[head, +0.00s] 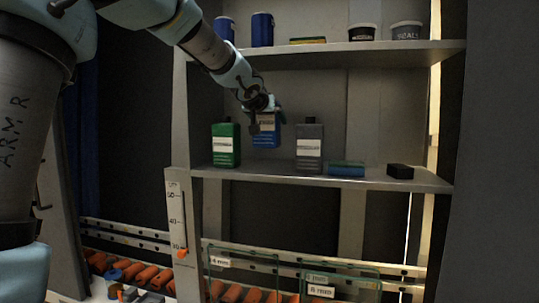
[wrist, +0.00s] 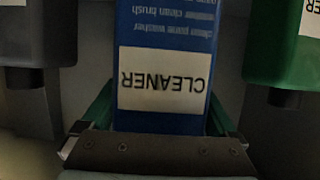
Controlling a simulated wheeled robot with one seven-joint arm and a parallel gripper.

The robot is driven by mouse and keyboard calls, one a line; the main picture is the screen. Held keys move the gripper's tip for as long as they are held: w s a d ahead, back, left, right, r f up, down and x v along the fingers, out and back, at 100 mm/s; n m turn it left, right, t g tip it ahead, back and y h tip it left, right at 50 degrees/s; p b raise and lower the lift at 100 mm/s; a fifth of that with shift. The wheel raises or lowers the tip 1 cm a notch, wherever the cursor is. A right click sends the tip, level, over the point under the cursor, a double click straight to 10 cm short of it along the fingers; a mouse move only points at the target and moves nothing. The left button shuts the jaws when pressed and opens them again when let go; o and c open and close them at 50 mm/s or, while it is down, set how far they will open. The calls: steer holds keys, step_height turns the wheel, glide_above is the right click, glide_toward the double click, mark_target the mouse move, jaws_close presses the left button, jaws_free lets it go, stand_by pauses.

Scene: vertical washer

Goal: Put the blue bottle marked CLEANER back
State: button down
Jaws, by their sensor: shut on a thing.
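The blue bottle marked CLEANER (head: 265,137) is in the head view at the middle shelf, between a green bottle (head: 226,146) and a grey bottle (head: 309,148). My gripper (head: 262,116) is shut on it near its top. The bottle looks upright. Its base shows higher in the picture than its neighbours' bases; I cannot tell for sure whether it touches the shelf. In the wrist view the blue bottle (wrist: 165,45) sits between my gripper's green fingers (wrist: 160,112), its label upside down. My gripper hides its top in the head view.
The middle shelf (head: 270,175) also holds a blue-green sponge (head: 346,168) and a black block (head: 400,171). The upper shelf (head: 300,53) with blue cans and tubs is above my gripper. In the wrist view the grey bottle (wrist: 35,40) and green bottle (wrist: 283,50) flank closely.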

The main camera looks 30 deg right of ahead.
mark_target(269, 140)
step_height(269, 140, down, 6)
steer(key=b, duration=0.4)
steer(key=shift+f, duration=0.15)
jaws_free()
